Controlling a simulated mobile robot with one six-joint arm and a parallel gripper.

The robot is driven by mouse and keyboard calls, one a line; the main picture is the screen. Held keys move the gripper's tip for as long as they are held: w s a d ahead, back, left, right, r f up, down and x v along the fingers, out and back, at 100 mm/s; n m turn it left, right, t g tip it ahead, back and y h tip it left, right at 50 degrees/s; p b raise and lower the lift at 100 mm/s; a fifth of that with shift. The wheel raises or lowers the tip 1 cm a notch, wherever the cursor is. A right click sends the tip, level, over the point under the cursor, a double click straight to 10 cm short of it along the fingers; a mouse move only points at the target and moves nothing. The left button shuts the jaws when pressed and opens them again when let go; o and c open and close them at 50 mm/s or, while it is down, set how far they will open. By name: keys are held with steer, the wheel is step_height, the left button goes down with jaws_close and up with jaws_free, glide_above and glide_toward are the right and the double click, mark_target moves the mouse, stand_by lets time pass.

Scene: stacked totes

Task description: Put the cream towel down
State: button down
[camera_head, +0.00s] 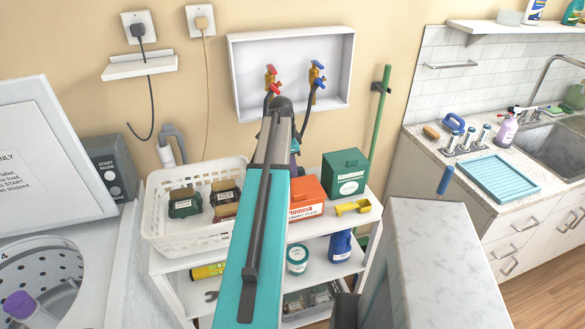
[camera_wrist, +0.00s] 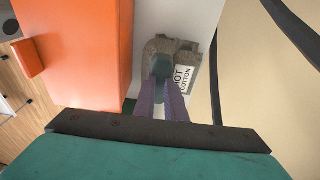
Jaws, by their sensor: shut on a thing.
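The cream towel (camera_wrist: 162,46) looks like a small grey-beige bundle in shade, with a white label reading "HOT COTTON" on its right side. In the wrist view, the purple fingers of my gripper (camera_wrist: 161,82) are closed on it. It shows against the white top of the shelf unit (camera_wrist: 152,14), beside the orange box (camera_wrist: 85,50). I cannot tell whether it touches the shelf. In the head view my arm hides the towel and most of the gripper; the orange box (camera_head: 306,197) stands just right of the arm.
A white basket (camera_head: 160,230) with several dark labelled bundles stands left of my arm on the shelf unit. A green box (camera_head: 345,172) and a yellow scoop (camera_head: 352,207) are at its right end. A wall-mounted tap box (camera_head: 240,80) is behind.

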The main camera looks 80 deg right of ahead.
steer(key=shift+f, duration=0.1)
steer(key=c, duration=1.8)
jaws_free()
steer(key=shift+w+a+r+b, duration=0.1)
steer(key=shift+w+r+b, duration=0.3)
steer(key=shift+r, duration=1.6)
steer(key=shift+w+a+r+b, duration=0.15)
steer(key=shift+r+b, duration=0.3)
steer(key=shift+r, duration=1.6)
steer(key=shift+w+a+r+b, duration=0.1)
steer(key=shift+w+r+b, duration=0.3)
steer(key=shift+r, duration=1.6)
steer(key=shift+o, duration=0.4)
steer(key=shift+s, duration=0.1)
